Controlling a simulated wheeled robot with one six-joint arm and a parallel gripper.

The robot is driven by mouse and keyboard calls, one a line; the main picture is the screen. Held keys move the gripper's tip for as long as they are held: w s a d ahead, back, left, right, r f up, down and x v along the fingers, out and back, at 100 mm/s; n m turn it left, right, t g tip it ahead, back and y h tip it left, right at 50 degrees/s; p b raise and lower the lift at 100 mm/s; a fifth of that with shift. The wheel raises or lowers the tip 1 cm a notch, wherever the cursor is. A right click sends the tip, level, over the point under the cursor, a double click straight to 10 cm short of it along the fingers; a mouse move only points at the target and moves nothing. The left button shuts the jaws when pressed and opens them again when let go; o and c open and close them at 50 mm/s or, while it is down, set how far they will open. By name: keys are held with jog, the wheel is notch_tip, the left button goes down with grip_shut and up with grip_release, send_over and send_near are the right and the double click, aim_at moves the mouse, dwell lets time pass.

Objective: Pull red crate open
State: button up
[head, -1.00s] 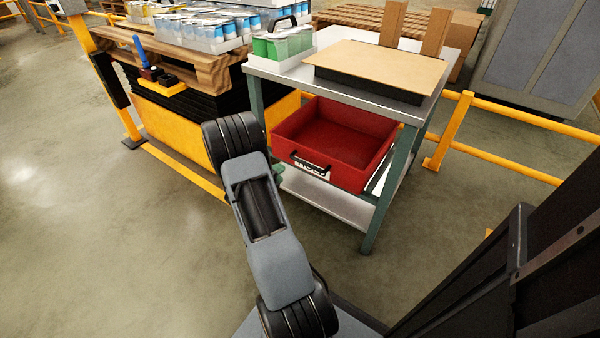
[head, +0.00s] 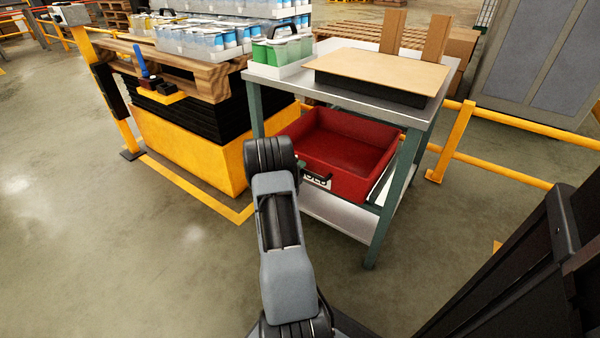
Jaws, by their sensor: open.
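The red crate (head: 345,153) sits under the top of a metal workbench (head: 268,72), above its lower shelf. Its open top faces up, and its inside looks empty where I can see it. The front sticks out from under the tabletop and carries a dark handle (head: 318,174) and a white label with dark letters. My arm's grey and black links stand in front of the crate's left front corner and hide it, along with part of the handle. My gripper is hidden behind these links, so I cannot see whether it touches the handle.
A flat brown board (head: 378,65) on a black base and a white tray (head: 283,68) of green containers stand on the bench. A pallet (head: 190,68) of blue-white containers stands at left. Yellow rails (head: 500,115) run behind the bench. Floor at front left is clear.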

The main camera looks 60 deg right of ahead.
jog(key=shift+d, duration=0.25)
jog(key=shift+c, duration=0.3)
grip_shut()
